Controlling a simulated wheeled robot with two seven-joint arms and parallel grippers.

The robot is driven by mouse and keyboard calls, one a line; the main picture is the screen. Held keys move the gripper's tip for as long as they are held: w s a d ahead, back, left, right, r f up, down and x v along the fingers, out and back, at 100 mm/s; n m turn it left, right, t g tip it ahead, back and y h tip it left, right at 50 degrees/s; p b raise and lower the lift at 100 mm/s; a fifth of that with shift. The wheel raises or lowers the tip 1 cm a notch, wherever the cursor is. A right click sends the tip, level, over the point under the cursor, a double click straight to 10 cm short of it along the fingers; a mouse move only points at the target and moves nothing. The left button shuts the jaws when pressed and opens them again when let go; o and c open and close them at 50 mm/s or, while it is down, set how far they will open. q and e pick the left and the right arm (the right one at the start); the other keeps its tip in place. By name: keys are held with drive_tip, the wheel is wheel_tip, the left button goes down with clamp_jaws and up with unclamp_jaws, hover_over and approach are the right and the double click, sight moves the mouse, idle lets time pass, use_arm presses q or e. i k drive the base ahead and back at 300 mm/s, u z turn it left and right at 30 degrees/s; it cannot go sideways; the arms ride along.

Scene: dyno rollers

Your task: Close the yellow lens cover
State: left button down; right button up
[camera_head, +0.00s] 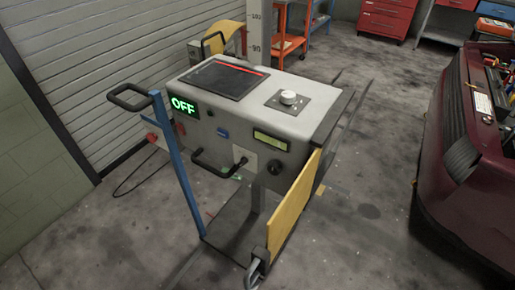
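A yellow flat panel (291,212), which looks like the lens cover, stands on edge at the lower front right of a grey box-shaped machine (228,118). The panel is seen at a slant, and its upper end reaches the machine's right side near a dark round knob (274,167). Its hinge and the lens are hidden from this view, so I cannot tell how far it is open. Neither of my grippers is in view.
The machine rides on a blue-posted cart (178,165) with a black handle (130,97). A dark red car (470,160) with an open engine bay stands at the right. Bare concrete floor lies between them. A shutter wall (90,65) is at the left.

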sight(278, 226)
drive_tip(key=z, duration=0.05)
drive_tip(key=k, duration=1.15)
drive_tip(key=z, duration=0.4)
